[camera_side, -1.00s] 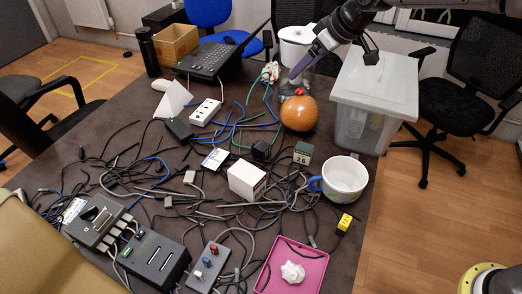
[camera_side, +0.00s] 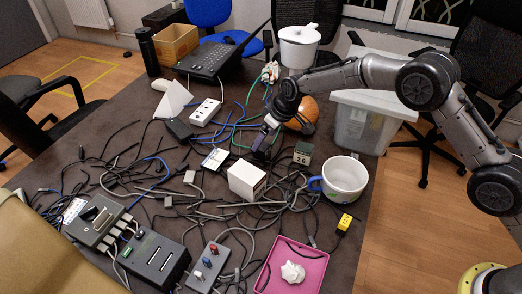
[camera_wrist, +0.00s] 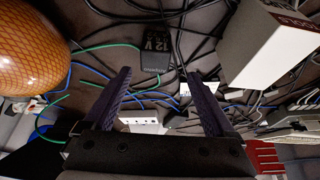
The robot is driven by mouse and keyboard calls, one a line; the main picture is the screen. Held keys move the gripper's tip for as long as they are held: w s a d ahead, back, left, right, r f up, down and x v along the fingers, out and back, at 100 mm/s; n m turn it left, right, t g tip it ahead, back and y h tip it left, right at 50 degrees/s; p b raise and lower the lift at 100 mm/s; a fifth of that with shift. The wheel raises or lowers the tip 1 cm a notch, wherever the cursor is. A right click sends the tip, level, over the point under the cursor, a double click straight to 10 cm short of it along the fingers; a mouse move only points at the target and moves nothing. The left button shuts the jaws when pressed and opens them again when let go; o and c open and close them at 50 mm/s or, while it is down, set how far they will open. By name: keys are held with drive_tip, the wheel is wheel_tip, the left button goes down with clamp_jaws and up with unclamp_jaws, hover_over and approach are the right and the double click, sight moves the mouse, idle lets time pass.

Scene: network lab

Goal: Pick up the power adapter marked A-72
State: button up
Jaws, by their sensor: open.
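A small black adapter (camera_wrist: 155,54) with white lettering lies among cables in the wrist view. Its large print looks like "12 V"; I cannot read A-72 on it. My gripper (camera_wrist: 159,76) is open, with its two dark purple fingers apart and nothing between them. The adapter is just past the fingertips, near the middle of the gap. In the side view my gripper (camera_side: 263,145) is low over the table beside the orange ball and largely hides the black adapter. A dark green block (camera_side: 302,153) with a number, perhaps 26, sits to its right. A yellow-labelled plug (camera_side: 345,222) lies near the table's right edge.
The orange ball (camera_side: 301,112) is close beside my gripper. A white box (camera_side: 247,180), a white mug (camera_side: 345,178) and a pink tray (camera_side: 306,262) are nearer the camera. Cables cover much of the table (camera_side: 349,255). A clear bin (camera_side: 358,125) stands behind.

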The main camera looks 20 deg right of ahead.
sight(261, 150)
drive_tip(key=shift+w+d+x, duration=0.1)
drive_tip(key=shift+d+x, duration=0.05)
drive_tip(key=shift+x, duration=1.3)
drive_tip(key=shift+w+d+x, duration=0.1)
drive_tip(key=shift+d+x, duration=0.05)
drive_tip(key=shift+x, duration=1.3)
drive_tip(key=shift+c, duration=0.2)
clamp_jaws()
